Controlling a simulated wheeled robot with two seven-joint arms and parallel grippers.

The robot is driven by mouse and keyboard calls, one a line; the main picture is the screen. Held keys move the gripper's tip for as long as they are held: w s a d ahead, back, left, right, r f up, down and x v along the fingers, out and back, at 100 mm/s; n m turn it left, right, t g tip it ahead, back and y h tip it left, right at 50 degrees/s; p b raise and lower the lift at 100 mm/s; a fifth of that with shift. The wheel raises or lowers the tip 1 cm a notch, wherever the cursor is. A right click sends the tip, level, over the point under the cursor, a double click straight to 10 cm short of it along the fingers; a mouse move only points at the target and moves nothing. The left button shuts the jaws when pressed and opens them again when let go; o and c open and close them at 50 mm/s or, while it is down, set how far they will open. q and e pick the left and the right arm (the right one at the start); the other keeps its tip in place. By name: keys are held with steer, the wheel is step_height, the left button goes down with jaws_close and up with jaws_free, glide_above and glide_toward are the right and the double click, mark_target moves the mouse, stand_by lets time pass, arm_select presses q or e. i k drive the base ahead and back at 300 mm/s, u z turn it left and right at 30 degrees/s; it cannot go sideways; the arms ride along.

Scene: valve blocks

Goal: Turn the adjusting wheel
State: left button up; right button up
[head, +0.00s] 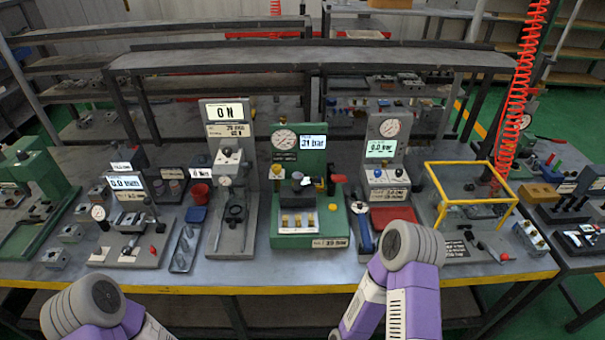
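The green test station (279,226) stands mid-bench with a round gauge (284,140) and a blue-white display (312,142) reading about 31 bar. A dark grey round knob (299,184) sits above its white block, and a red knob (339,178) is at its right side. I cannot tell for certain which of these is the adjusting wheel. My arms show only as grey and purple links at the lower left and lower centre-right, short of the station. Neither gripper's fingers show.
A grey press-like station (231,140) with an "ON" display stands left of the green one. A grey station (383,150) with a green display stands right. A yellow frame (474,197) and a hanging red coiled hose (514,100) are farther right. The bench's front edge (200,289) is yellow.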

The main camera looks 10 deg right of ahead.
mark_target(297, 178)
steer(key=k, duration=0.35)
steer(key=z, duration=0.9)
steer(key=i, duration=0.8)
steer(key=u, duration=1.55)
